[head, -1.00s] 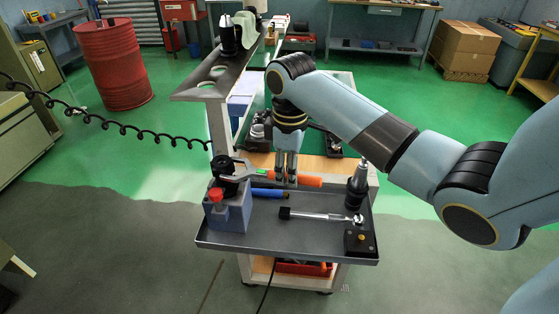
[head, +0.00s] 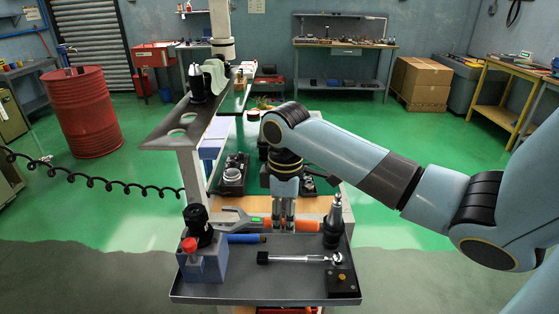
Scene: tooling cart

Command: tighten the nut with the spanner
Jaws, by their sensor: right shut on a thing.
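My right gripper (head: 283,222) points down over the cart and is shut on the orange handle of a spanner (head: 307,226). The spanner lies roughly level, and its grey head (head: 234,219) points left. The head's end is close to a black tool holder (head: 196,219) on a blue-grey fixture block (head: 207,266) with a red knob (head: 189,245). I cannot make out the nut, nor whether the jaw is around anything. My left gripper is not in view.
The grey tray (head: 250,289) holds a ratchet (head: 300,258), a blue-handled tool (head: 245,239), an upright tool holder (head: 333,222) and a black block (head: 342,281). A raised metal shelf (head: 185,133) stands behind the fixture. A red drum (head: 82,112) stands at left.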

